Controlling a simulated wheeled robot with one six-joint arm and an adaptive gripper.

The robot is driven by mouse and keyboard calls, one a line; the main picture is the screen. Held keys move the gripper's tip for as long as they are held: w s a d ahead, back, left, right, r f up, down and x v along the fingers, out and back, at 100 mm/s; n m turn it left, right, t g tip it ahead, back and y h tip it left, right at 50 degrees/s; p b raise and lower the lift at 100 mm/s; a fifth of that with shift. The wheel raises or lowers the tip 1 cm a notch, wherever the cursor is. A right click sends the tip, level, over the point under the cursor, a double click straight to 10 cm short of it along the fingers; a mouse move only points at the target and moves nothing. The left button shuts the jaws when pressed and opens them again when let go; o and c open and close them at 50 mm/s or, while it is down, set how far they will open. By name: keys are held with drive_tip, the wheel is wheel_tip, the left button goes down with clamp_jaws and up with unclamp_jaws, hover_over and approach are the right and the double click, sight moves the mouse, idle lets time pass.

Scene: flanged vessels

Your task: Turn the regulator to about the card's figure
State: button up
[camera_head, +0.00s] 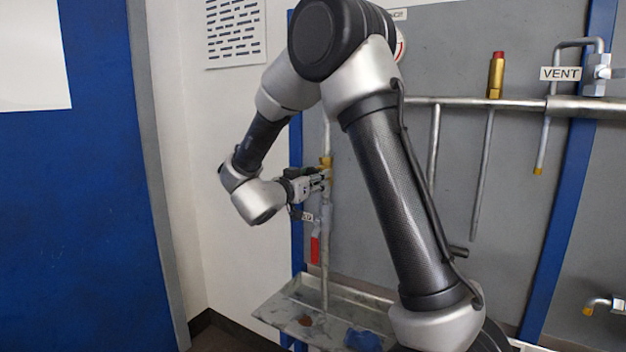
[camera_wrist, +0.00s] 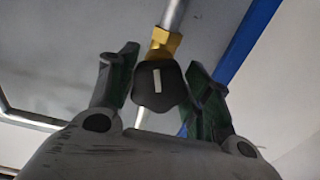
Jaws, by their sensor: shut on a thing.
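The regulator is a brass body (camera_wrist: 163,44) on a vertical pipe with a black knob (camera_wrist: 160,86) bearing a white line. In the wrist view the line points nearly along the pipe. My gripper (camera_wrist: 165,80) has its fingers on both sides of the knob and is shut on it. In the head view my gripper (camera_head: 325,180) is at the pipe, just below the brass part (camera_head: 326,162); the knob is hidden there. A round red-and-white dial (camera_head: 400,46) is mostly hidden behind my arm, and its reading cannot be seen. No card figure is legible.
A small label (camera_head: 307,217) and red handle (camera_head: 315,249) are below my gripper, above a metal tray (camera_head: 280,310). A printed sheet (camera_head: 235,32) hangs on the left wall. A VENT label (camera_head: 560,73) and brass-and-red fitting (camera_head: 496,75) are right.

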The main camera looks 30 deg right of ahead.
drive_tip(key=m, duration=0.5)
drive_tip(key=o, duration=1)
drive_tip(key=shift+o, duration=0.2)
drive_tip(key=shift+a, duration=0.1)
drive_tip(key=v, duration=1.2)
drive_tip(key=shift+w, duration=0.1)
